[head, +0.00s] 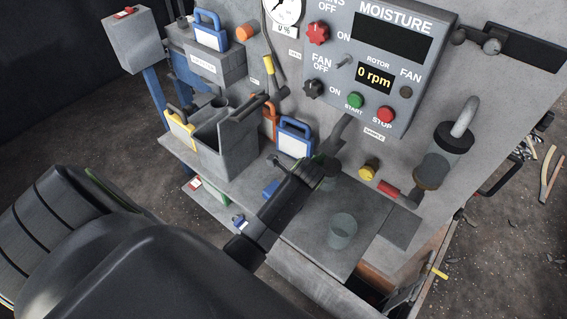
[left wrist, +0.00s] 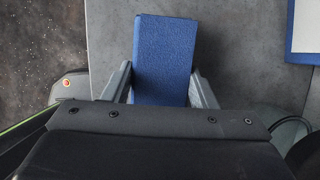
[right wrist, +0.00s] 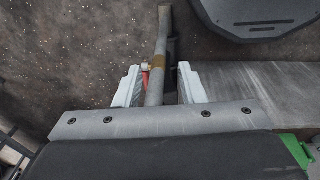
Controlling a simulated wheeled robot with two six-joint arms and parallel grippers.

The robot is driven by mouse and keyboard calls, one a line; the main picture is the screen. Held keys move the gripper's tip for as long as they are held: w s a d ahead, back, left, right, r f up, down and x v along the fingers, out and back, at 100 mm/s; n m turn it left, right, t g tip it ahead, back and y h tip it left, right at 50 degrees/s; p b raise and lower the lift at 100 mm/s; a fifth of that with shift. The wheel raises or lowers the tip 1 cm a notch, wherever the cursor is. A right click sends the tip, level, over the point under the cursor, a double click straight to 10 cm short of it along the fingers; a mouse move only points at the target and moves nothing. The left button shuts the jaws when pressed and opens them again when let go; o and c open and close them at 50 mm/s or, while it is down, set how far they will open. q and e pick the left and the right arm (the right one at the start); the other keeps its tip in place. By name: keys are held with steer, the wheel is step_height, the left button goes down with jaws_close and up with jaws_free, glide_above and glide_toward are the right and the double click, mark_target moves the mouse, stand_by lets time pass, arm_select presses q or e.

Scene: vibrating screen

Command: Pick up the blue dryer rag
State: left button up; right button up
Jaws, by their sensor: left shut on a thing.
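The blue dryer rag (left wrist: 165,58) is a textured blue block shape between the fingers of my left gripper (left wrist: 160,88) in the left wrist view. The fingers touch its two sides, and its lower end is hidden behind the gripper body. In the head view my left arm reaches over the bench, and a small blue patch (head: 270,189) shows beside it; I cannot tell if this is the rag. My right gripper (right wrist: 156,88) shows only in the right wrist view. Its fingers are apart, with a grey pipe (right wrist: 156,80) in line with the gap and room on both sides.
The control panel (head: 350,105) stands behind the bench (head: 375,215). A clear cup (head: 342,230) sits on the bench top at the right. A grey bin (head: 222,150) and blue-framed sign (head: 295,138) stand at the back left. Debris lies on the floor at right.

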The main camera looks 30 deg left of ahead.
arm_select(q)
steer(key=shift+r, duration=0.6)
steer(key=shift+s+r+b, duration=0.3)
steer(key=shift+r+b, duration=0.35)
steer(key=shift+r, duration=0.3)
steer(key=s+a+b, duration=0.1)
steer(key=s+b, duration=0.2)
steer(key=s, duration=1.4)
steer(key=shift+s+a, duration=0.2)
steer(key=shift+r, duration=0.1)
